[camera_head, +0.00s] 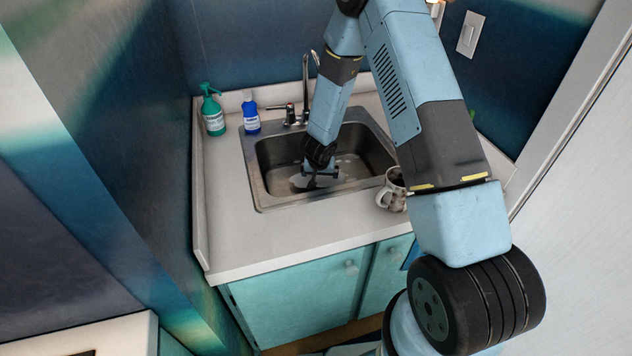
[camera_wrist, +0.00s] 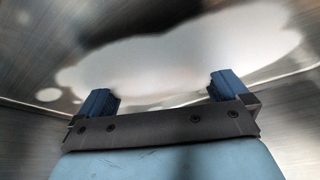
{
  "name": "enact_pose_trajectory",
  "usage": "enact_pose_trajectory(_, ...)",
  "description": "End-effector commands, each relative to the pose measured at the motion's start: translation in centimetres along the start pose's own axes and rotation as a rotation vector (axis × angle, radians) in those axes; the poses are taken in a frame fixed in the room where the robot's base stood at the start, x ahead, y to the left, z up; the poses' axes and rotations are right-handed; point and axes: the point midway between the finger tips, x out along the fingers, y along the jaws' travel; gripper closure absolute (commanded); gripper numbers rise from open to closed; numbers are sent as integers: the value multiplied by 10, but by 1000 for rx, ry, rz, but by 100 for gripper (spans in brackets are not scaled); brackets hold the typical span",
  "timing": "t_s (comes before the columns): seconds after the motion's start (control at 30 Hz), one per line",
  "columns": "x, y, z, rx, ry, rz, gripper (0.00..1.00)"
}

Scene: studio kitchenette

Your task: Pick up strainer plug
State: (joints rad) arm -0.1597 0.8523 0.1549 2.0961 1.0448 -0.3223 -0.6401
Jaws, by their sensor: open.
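My gripper (camera_head: 318,180) is down inside the steel sink (camera_head: 268,155) in the head view, over the left part of the basin. In the wrist view my gripper (camera_wrist: 164,92) has its two blue fingers wide apart, with nothing seen between them. I cannot make out the strainer plug in either view. In the head view my gripper and arm cover part of the basin floor.
A faucet (camera_head: 306,88) stands behind the sink. A green pump bottle (camera_head: 212,112) and a blue bottle (camera_head: 250,115) stand at the back left. A patterned mug (camera_head: 392,192) sits by the sink's front right. The front left counter (camera_head: 235,235) is clear.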

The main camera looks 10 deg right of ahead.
Motion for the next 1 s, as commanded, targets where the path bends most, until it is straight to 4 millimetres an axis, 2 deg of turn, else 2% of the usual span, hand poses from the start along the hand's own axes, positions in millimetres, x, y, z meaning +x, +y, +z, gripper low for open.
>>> enact_pose_trajectory(0.07,0,0,0,0,1,1,5)
enact_pose_trajectory(0.47,0,0,0,1,0,0,43)
enact_pose_trajectory(0.77,-1,0,-1,0,1,0,44)
enact_pose_trajectory(1.0,-13,2,-3,0,1,1,44)
